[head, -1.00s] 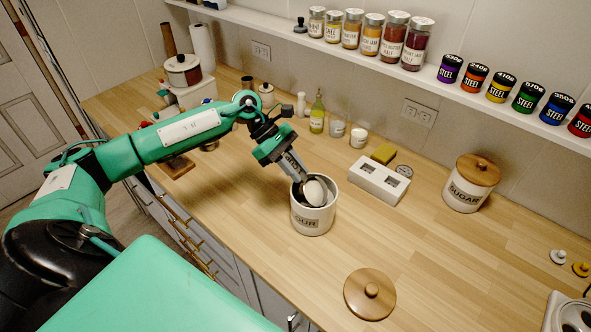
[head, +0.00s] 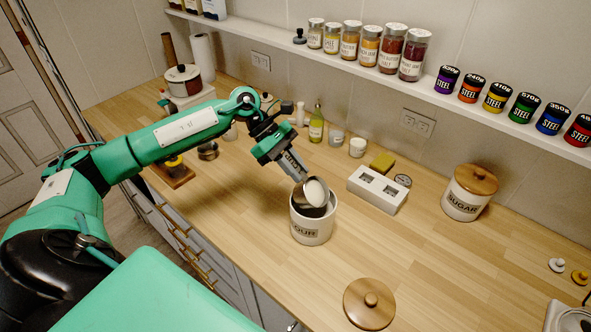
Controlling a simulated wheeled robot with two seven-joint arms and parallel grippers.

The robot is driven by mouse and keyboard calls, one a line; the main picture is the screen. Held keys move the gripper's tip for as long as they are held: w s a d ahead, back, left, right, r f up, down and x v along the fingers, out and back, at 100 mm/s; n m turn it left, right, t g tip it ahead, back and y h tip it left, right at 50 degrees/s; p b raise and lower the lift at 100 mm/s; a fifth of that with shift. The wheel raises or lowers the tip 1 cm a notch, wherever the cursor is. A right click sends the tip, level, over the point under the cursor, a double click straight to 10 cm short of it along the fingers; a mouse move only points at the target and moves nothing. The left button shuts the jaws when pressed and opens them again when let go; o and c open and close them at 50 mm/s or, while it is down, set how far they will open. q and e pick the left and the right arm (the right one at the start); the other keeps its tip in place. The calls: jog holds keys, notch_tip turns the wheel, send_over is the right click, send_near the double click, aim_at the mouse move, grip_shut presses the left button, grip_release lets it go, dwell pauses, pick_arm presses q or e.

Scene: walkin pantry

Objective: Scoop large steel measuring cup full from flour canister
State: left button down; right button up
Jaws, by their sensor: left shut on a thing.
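The white flour canister (head: 312,233) stands open on the counter, its label partly reading "OUR". Its wooden lid (head: 369,303) lies on the counter in front of it. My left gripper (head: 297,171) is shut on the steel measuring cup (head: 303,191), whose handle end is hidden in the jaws. The cup is at the canister's mouth, tilted, with white flour (head: 315,192) showing in it. Whether the cup touches the rim I cannot tell. My right gripper is not in view.
The lidded sugar canister (head: 469,193) stands farther right. Spice jars (head: 370,45) and several steel-labelled tins (head: 496,97) line the shelf.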

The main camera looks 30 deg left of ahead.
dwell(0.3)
pick_arm(q)
jog(key=shift+a+h+b, duration=0.15)
jog(key=shift+h+b, duration=0.15)
jog(key=shift+b, duration=0.45)
jog(key=shift+a+r+h+b, duration=0.15)
jog(key=shift+a+h+b, duration=0.2)
jog(key=shift+h+b, duration=0.95)
jog(key=shift+r+y+b, duration=0.1)
jog(key=shift+y+b, duration=0.2)
jog(key=shift+b, duration=0.2)
jog(key=shift+a+b, duration=0.1)
jog(key=shift+b, duration=0.25)
jog(key=shift+a+h+b, duration=0.3)
jog(key=shift+h+b, duration=0.8)
jog(key=shift+b, duration=1.15)
jog(key=shift+a+r+h+b, duration=0.15)
jog(key=shift+h+b, duration=0.25)
jog(key=shift+b, duration=0.55)
